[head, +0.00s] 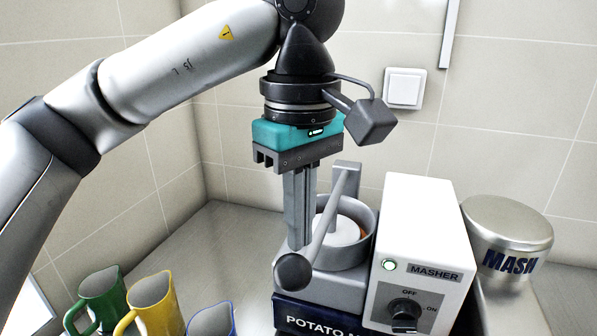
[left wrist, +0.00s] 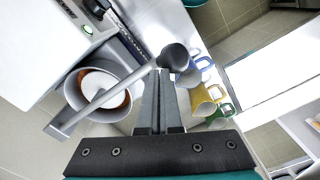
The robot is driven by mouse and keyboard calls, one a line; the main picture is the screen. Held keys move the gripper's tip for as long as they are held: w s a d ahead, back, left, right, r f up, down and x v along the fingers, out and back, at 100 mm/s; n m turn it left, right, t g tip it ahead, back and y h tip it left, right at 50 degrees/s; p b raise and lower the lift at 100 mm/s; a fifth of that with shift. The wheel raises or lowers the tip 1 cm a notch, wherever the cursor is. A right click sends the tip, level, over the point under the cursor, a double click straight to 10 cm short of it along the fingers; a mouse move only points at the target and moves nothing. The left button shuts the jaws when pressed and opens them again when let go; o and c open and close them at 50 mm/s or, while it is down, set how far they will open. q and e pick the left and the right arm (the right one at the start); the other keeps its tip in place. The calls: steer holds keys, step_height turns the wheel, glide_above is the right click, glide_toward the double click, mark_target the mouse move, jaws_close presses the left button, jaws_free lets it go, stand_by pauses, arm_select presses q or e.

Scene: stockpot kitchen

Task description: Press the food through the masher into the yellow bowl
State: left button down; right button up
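The masher (head: 420,250) is a white box labelled MASHER with a lit green lamp and a black dial, beside a grey round hopper (head: 368,236). A white disc (head: 337,231) lies in the hopper, with a little orange food (left wrist: 127,101) at its edge. A grey lever (head: 330,222) slopes across the hopper to a black knob (head: 292,272). My left gripper (head: 300,246) points down, fingers together, with its tips close by the lever near the knob; contact cannot be told. A yellow jug-like bowl (head: 158,312) with a handle stands left of the masher. My right gripper is out of view.
A green jug (head: 98,300) stands left of the yellow one, and a blue-rimmed jug (head: 212,322) right of it. A metal pot labelled MASH (head: 508,235) stands right of the masher. Tiled walls close the back and left. The counter (head: 225,245) behind the jugs is clear.

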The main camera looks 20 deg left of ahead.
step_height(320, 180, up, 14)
steer(key=p, duration=1.3)
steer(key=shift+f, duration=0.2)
steer(key=shift+p, duration=0.3)
stand_by(0.4)
